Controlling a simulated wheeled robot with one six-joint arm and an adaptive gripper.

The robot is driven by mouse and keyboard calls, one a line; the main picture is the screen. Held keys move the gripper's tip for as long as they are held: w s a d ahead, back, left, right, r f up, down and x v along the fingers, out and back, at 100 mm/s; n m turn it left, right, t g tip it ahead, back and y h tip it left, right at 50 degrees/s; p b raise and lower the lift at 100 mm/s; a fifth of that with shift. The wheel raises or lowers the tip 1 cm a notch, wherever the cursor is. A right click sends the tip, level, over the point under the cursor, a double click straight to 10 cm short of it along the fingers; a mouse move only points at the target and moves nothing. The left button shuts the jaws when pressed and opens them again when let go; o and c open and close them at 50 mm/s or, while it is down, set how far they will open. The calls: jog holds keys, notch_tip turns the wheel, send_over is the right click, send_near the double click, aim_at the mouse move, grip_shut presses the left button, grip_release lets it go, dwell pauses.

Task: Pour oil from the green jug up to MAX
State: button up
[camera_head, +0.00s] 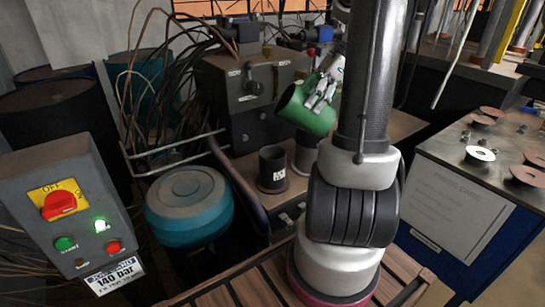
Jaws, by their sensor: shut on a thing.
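The green jug (305,113) is held in the air, tilted, up and to the right of a dark cup. My gripper (321,92) is shut on the jug at its right side. The dark cup (272,173) stands upright on the machine's ledge and has a small white label on its front. A second dark cylindrical thing (303,154) stands to its right, partly hidden by my arm. No oil stream shows between jug and cup. The oil level and any MAX mark are too small or hidden to make out.
The dark machine block (250,95) with a lever and hoses stands behind the cup. A blue round tank (188,200) is at left, a switch box (65,205) at front left. A bench (470,165) with several discs is at right.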

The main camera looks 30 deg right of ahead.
jog(key=shift+w+a+f+g+h+p, duration=0.15)
jog(key=shift+a+f+g+h+p, duration=0.15)
jog(key=shift+f+h+p, duration=0.3)
jog(key=shift+d, duration=0.15)
dwell(0.3)
jog(key=shift+s+d, duration=0.2)
jog(key=shift+s, duration=0.1)
jog(key=shift+s+f+p, duration=0.1)
jog(key=shift+p, duration=0.35)
jog(key=shift+a+g+h+p, duration=0.1)
jog(key=shift+g+h+p, duration=0.3)
jog(key=shift+h+p, duration=0.8)
dwell(0.8)
jog(key=shift+w+a+p, duration=0.25)
jog(key=shift+p, duration=0.05)
dwell(1.2)
